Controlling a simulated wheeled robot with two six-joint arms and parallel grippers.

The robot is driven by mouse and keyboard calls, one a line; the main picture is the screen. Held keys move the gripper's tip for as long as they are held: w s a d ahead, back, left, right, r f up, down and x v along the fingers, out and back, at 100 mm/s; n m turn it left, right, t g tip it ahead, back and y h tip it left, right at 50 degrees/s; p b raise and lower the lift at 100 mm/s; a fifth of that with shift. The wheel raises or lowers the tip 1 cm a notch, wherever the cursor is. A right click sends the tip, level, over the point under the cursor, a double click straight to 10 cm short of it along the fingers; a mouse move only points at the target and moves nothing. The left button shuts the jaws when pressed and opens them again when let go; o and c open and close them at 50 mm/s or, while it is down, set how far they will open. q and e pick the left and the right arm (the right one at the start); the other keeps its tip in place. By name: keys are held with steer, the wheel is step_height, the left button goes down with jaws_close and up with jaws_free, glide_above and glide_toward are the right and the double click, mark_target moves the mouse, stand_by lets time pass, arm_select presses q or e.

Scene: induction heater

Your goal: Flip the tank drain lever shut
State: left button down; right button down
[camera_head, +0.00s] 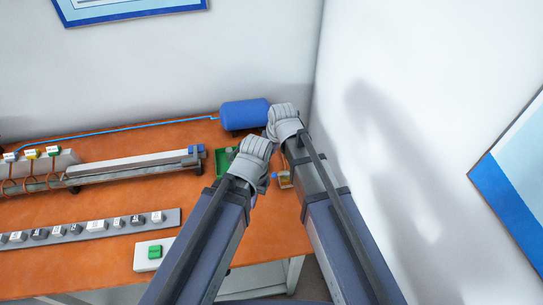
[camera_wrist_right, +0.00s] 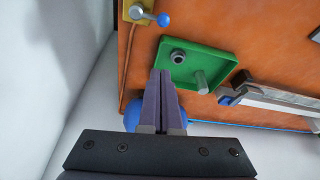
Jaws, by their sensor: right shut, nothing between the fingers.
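A lever with a blue knob stands on a yellow base (camera_wrist_right: 138,11) near the table's edge in the right wrist view. In the head view the yellow base (camera_head: 285,180) shows between my two arms, with the blue knob (camera_head: 274,176) at its left. The blue tank (camera_head: 245,114) lies at the back of the table; part of it (camera_wrist_right: 133,112) shows behind my right gripper (camera_wrist_right: 161,72). My right gripper is shut and empty, in front of the green tray's edge in its wrist view, apart from the lever. My left wrist is in the head view, but its fingers are hidden.
A green tray (camera_wrist_right: 215,62) holds a nut (camera_wrist_right: 178,56) and a grey peg (camera_wrist_right: 201,84). A long rail (camera_head: 135,165) and a button strip (camera_head: 97,226) lie to the left, with a green button box (camera_head: 154,253) in front. A white wall (camera_head: 420,110) stands close on the right.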

mark_target(280, 175)
arm_select(q)
steer(key=shift+w, duration=0.1)
arm_select(e)
steer(key=shift+w, duration=0.25)
steer(key=shift+r, duration=0.1)
